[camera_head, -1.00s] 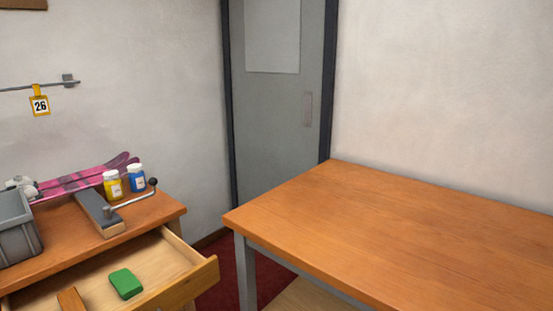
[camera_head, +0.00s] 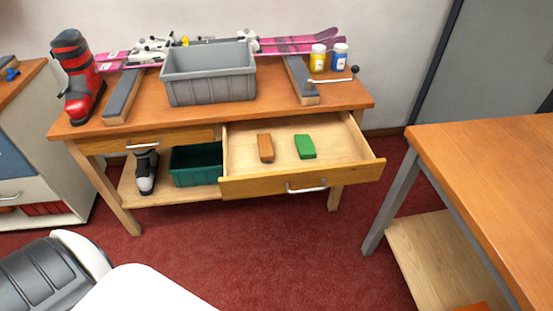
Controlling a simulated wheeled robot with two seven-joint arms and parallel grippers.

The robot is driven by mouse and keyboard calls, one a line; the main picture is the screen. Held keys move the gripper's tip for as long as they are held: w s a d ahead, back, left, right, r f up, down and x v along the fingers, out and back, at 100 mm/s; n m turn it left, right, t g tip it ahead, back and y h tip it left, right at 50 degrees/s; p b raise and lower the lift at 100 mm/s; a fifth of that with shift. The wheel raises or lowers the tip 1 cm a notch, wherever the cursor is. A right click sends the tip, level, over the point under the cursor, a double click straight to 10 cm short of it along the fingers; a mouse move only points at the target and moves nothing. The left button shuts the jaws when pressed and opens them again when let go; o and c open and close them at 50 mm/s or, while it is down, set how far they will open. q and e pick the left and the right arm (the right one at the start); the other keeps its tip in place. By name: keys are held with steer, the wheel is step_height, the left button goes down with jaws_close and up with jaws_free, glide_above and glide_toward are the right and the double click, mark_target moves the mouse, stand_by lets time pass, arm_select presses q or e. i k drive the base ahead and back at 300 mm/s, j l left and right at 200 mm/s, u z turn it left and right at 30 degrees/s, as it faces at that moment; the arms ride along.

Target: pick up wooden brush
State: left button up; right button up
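An orange-brown oblong block (camera_head: 265,148), which looks like the wooden brush, lies in the open drawer (camera_head: 350,160) of the wooden bench. Any bristles are too small to make out. A green block (camera_head: 305,147) lies just to its right, apart from it. Neither of my grippers is in view.
On the bench (camera_head: 140,112) are a grey bin (camera_head: 210,75), a red ski boot (camera_head: 78,75), pink skis (camera_head: 295,44) and two small jars. A green crate (camera_head: 196,165) stands on the shelf below. A second table (camera_head: 490,165) is at right. Red carpet between is clear.

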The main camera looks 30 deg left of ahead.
mark_target(266, 152)
steer(key=u, duration=2.45)
steer(key=z, duration=1.4)
steer(key=i+j+z, duration=0.3)
steer(key=j+z, duration=0.25)
steer(key=i+j+z, duration=0.15)
steer(key=j+z, duration=0.15)
steer(key=j, duration=0.1)
